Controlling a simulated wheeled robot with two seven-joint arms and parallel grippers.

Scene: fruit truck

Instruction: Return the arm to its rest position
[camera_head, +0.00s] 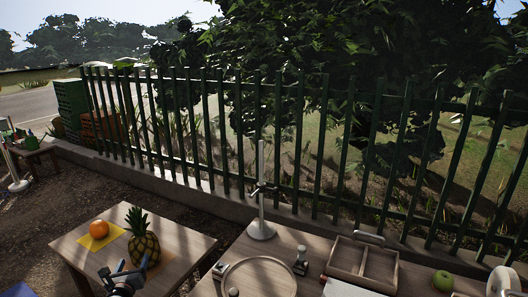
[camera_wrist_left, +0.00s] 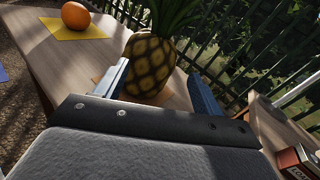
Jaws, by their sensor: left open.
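My left gripper (camera_head: 122,272) is low in the head view, at the front of the left wooden table (camera_head: 190,243). It is open and empty. In the left wrist view its two blue fingers (camera_wrist_left: 160,72) are spread apart, with the pineapple (camera_wrist_left: 152,62) seen beyond them. The pineapple (camera_head: 143,240) stands upright on an orange mat (camera_head: 155,258), on the far side of the gripper in the head view. My right gripper is not in view.
An orange (camera_head: 98,228) sits on a yellow mat (camera_head: 100,241) left of the pineapple. The right table holds a round wooden tray (camera_head: 226,282), a wooden divided box (camera_head: 395,277), a white stand (camera_head: 261,228) and a green apple (camera_head: 443,281). A green fence (camera_head: 210,130) runs behind.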

